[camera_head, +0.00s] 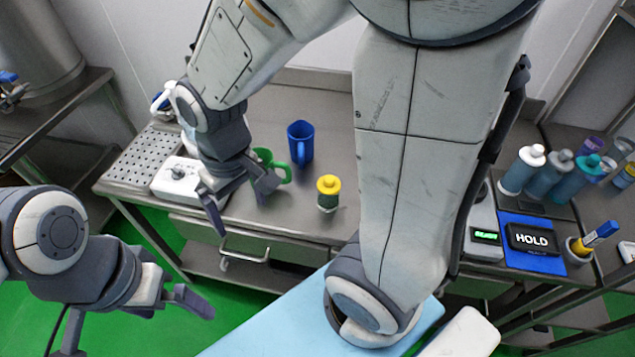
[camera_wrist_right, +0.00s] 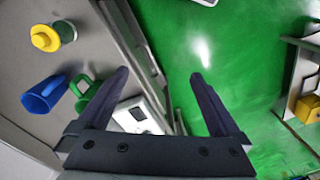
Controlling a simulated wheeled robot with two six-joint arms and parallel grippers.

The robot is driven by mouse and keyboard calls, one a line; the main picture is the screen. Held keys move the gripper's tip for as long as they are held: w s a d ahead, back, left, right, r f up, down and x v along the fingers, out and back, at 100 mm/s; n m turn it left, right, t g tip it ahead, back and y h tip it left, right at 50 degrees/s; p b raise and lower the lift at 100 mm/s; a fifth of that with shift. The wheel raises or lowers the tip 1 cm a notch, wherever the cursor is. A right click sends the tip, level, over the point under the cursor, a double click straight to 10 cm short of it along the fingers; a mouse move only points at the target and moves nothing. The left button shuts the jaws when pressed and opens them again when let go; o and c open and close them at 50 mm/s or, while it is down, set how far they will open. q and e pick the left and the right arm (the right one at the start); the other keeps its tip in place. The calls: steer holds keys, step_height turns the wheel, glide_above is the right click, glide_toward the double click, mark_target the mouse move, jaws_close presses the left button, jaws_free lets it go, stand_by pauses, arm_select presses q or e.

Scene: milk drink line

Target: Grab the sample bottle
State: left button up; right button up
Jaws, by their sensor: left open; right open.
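A small bottle with a yellow cap and dark green body (camera_head: 328,195) stands upright on the steel table, right of the cups; whether it is the sample bottle I cannot tell for sure. It also shows at the upper left of the right wrist view (camera_wrist_right: 66,31). My right gripper (camera_head: 240,200) is open and empty, left of this bottle and beside the green mug (camera_head: 283,172). Its two fingers (camera_wrist_right: 161,98) are apart in the right wrist view, with nothing between them held. My left gripper (camera_head: 190,302) is open and empty over the green floor at the lower left.
A blue jug (camera_head: 300,143) stands behind the green mug. A white device (camera_head: 178,180) and a perforated drain plate (camera_head: 140,158) are at the table's left. Several capped bottles (camera_head: 521,170) and a HOLD sign (camera_head: 533,239) are at the right. My arm hides part of the table.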

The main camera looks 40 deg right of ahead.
steer(key=w+d+f+m, duration=0.4)
steer(key=w+d, duration=0.1)
steer(key=d, duration=0.5)
steer(key=m, duration=0.5)
glide_toward(329, 178)
steer(key=shift+h, duration=0.3)
steer(key=f, duration=0.5)
steer(key=shift+w+a+f, duration=0.1)
steer(key=shift+w+a, duration=0.05)
steer(key=shift+a, duration=0.2)
step_height(329, 178, down, 4)
steer(key=shift+d+f, duration=0.1)
steer(key=shift+f, duration=0.15)
step_height(329, 178, down, 5)
steer(key=shift+p, duration=1.1)
steer(key=shift+f, duration=0.5)
steer(key=c, duration=1.3)
